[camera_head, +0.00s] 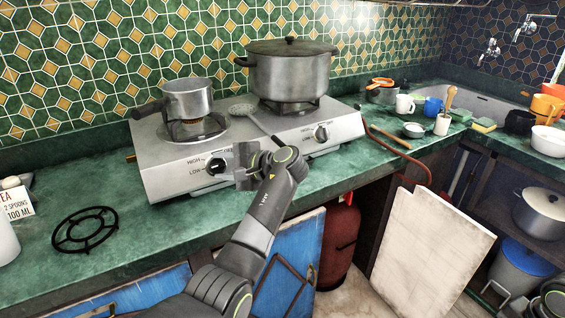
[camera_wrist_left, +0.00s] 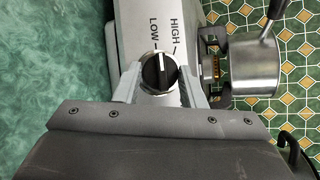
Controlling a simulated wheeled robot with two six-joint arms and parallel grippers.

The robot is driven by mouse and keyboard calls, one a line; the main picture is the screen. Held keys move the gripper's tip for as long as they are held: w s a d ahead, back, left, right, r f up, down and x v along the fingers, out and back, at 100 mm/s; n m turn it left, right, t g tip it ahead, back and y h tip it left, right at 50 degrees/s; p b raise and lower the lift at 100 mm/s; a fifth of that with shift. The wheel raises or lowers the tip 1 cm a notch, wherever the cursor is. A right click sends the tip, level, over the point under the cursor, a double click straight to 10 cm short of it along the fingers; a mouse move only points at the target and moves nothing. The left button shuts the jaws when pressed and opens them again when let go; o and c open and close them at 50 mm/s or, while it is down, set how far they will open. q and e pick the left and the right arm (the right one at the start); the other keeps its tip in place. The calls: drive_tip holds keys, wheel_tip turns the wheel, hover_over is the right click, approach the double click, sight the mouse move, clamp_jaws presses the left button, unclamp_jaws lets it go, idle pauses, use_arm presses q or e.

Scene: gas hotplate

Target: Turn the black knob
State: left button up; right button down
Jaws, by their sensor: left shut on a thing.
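The black knob (camera_head: 216,166) with a silver rim is on the left front of the gas hotplate (camera_head: 160,186), beside the printed words HIGH and LOW. In the left wrist view the knob (camera_wrist_left: 158,71) shows a white line across its face. My left gripper (camera_head: 240,164) is at the hotplate's front; its fingers (camera_wrist_left: 158,80) are on either side of the knob and shut on it. In the head view the gripper covers part of the front panel beside the knob.
A small pan (camera_head: 188,100) sits on the left burner and a large lidded pot (camera_head: 290,75) on the right one. A skimmer (camera_head: 243,109) lies between them. A second knob (camera_head: 321,133) is to the right. A black trivet (camera_head: 84,230) lies on the green counter.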

use_arm(q)
drive_tip(key=o, duration=1)
drive_tip(key=b+v, duration=0.1)
drive_tip(key=v, duration=1.1)
drive_tip(key=shift+f, duration=0.1)
